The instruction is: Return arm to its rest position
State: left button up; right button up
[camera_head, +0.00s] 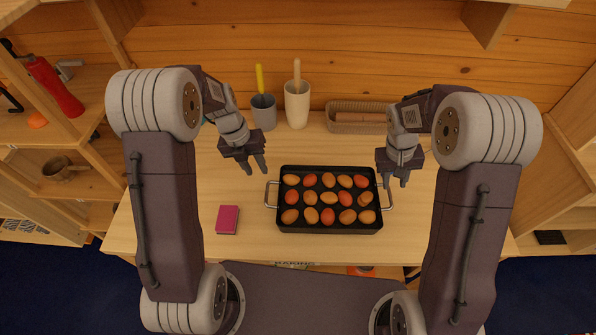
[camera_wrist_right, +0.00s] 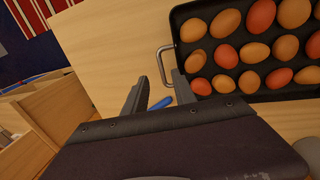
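My left gripper (camera_head: 256,168) hangs above the table, up and left of the black tray (camera_head: 330,228). Its two fingers are apart with nothing between them. My right gripper (camera_head: 396,182) hangs near the tray's right side, by its metal handle (camera_head: 386,196). Its fingers are apart and empty; the right wrist view shows the gap between them (camera_wrist_right: 157,92). Both arms are bent, with their elbows raised on either side of the table. The tray holds rows of brown and reddish eggs (camera_head: 328,197).
A pink book (camera_head: 228,219) lies left of the tray. A grey cup (camera_head: 264,112), a white cup (camera_head: 297,104) and a wicker basket (camera_head: 357,118) stand at the back. Shelves flank the table (camera_head: 180,228). A blue item (camera_wrist_right: 160,103) shows between the right fingers, below them.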

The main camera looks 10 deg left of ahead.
dwell(0.5)
